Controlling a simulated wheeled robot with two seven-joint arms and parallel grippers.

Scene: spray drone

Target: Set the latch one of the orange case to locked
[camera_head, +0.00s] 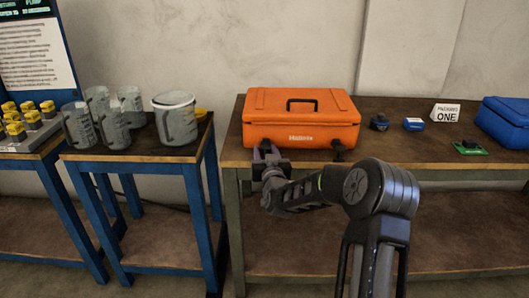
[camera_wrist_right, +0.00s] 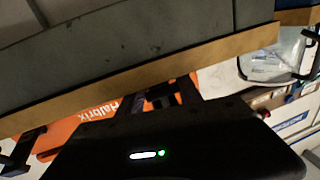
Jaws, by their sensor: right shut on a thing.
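The orange case (camera_head: 300,118) sits closed on the workbench in the head view, with a dark handle on its lid. Part of its lettered front (camera_wrist_right: 85,122) shows in the right wrist view. My right gripper (camera_head: 267,153) is at the lower front left of the case, shut on the left latch. Its fingers and the latch (camera_wrist_right: 184,88) are dark and overlap in the wrist view, so the latch's exact position is hidden. The other latch (camera_head: 338,151) is a dark piece at the front right, also seen in the wrist view (camera_wrist_right: 22,150). My left gripper is out of view.
The workbench edge (camera_head: 440,166) runs close below the gripper. Small parts, a white sign (camera_head: 445,114) and a blue case (camera_head: 505,120) stand to the right. Several grey jugs (camera_head: 176,118) stand on a separate table at left.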

